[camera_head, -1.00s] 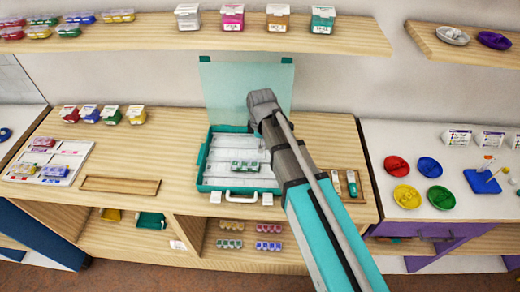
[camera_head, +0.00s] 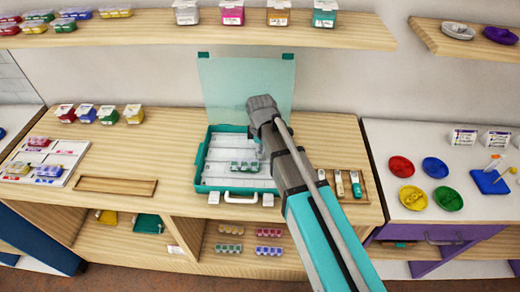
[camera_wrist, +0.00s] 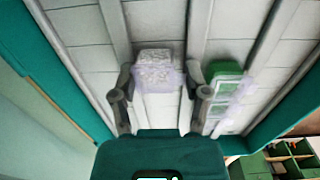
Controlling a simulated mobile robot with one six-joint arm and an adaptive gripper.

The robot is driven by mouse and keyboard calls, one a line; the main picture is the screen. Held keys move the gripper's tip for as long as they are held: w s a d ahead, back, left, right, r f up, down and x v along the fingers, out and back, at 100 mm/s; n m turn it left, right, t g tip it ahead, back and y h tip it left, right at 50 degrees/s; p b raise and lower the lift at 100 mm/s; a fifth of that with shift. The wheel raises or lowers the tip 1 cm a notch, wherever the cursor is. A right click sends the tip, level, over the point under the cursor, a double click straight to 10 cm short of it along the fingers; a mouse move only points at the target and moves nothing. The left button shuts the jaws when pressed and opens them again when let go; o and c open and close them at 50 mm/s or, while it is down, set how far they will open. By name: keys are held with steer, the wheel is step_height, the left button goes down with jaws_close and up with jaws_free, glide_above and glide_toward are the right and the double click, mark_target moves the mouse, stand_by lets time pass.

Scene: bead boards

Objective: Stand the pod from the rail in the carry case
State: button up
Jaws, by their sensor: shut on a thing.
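The teal carry case (camera_head: 238,188) lies open on the wooden bench, its clear lid (camera_head: 222,85) raised at the back. Its pale floor has ribs that divide it into rows. My gripper, mostly hidden behind my own arm in the head view, is over the right part of the case. In the wrist view my gripper (camera_wrist: 160,95) is shut on a small translucent pod with whitish contents (camera_wrist: 156,73). I cannot tell whether this pod touches the case floor. A green-filled pod strip (camera_wrist: 226,88) stands in the case to its right; the head view shows this strip (camera_head: 246,168) too.
An empty wooden tray (camera_head: 116,187) lies left of the case. Lidded tubs (camera_head: 109,115) stand at the back left. A shelf (camera_head: 160,32) with tubs hangs above. Coloured dishes (camera_head: 435,168) are on the right-hand table.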

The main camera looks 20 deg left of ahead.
steer(key=shift+f, duration=0.15)
steer(key=o, duration=1)
steer(key=shift+c, duration=0.2)
step_height(320, 180, up, 12)
steer(key=p, duration=1.2)
steer(key=shift+r, duration=0.2)
steer(key=shift+s+d, duration=0.1)
steer(key=shift+d, duration=0.05)
steer(key=s+d+m, duration=0.2)
steer(key=d+m, duration=0.8)
steer(key=d, duration=0.8)
steer(key=s+d+m, duration=0.3)
steer(key=d+m, duration=0.7)
steer(key=d, duration=0.8)
steer(key=shift+s+m, duration=0.3)
steer(key=shift+m, duration=0.1)
